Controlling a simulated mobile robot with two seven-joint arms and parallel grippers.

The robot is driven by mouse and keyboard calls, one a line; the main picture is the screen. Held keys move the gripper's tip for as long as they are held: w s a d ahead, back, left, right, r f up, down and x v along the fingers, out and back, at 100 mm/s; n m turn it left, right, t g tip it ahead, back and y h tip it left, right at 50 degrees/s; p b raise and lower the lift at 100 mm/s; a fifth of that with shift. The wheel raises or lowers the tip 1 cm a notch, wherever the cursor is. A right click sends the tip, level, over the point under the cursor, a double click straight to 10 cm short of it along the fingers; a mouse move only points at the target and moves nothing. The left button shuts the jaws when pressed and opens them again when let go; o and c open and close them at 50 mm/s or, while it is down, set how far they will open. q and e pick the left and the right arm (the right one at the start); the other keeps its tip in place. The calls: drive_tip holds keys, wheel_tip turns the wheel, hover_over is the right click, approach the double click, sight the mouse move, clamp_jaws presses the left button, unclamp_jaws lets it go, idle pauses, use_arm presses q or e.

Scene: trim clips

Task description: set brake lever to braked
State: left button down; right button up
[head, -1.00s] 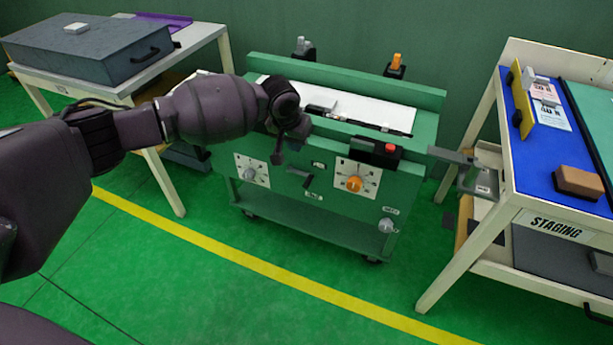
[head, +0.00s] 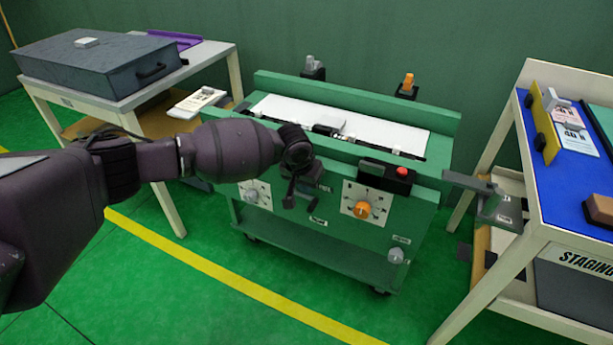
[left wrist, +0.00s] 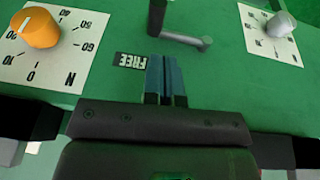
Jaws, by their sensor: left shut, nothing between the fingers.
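The brake lever is on the front panel of the green cart (head: 290,236), between two dials. In the left wrist view the lever (left wrist: 186,38) shows as a dark upright piece with a grey rod ending in a rounded tip. The FREE label (left wrist: 131,61) reads upside down beside my fingers. My left gripper (left wrist: 165,62) is shut and empty, its blue fingertips just short of the lever, with no clear contact. In the head view my left gripper (head: 290,200) is in front of the panel and hides part of the lever area. My right gripper is not in view.
An orange dial (head: 362,208) and a grey dial (head: 252,196) flank the lever. Tables stand left and right; the floor in front is clear.

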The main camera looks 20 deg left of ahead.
sight(312, 203)
use_arm(q)
drive_tip(key=f, duration=0.2)
drive_tip(key=f+b, duration=0.1)
drive_tip(key=f, duration=0.1)
drive_tip(key=shift+d+f, duration=0.1)
drive_tip(key=shift+d, duration=0.15)
drive_tip(key=shift+w+d+f, duration=0.1)
drive_tip(key=shift+d+f, duration=0.05)
drive_tip(key=shift+f, duration=0.15)
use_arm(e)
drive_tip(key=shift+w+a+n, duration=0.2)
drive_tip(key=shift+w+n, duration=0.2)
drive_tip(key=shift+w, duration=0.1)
use_arm(q)
drive_tip(key=shift+r, duration=0.1)
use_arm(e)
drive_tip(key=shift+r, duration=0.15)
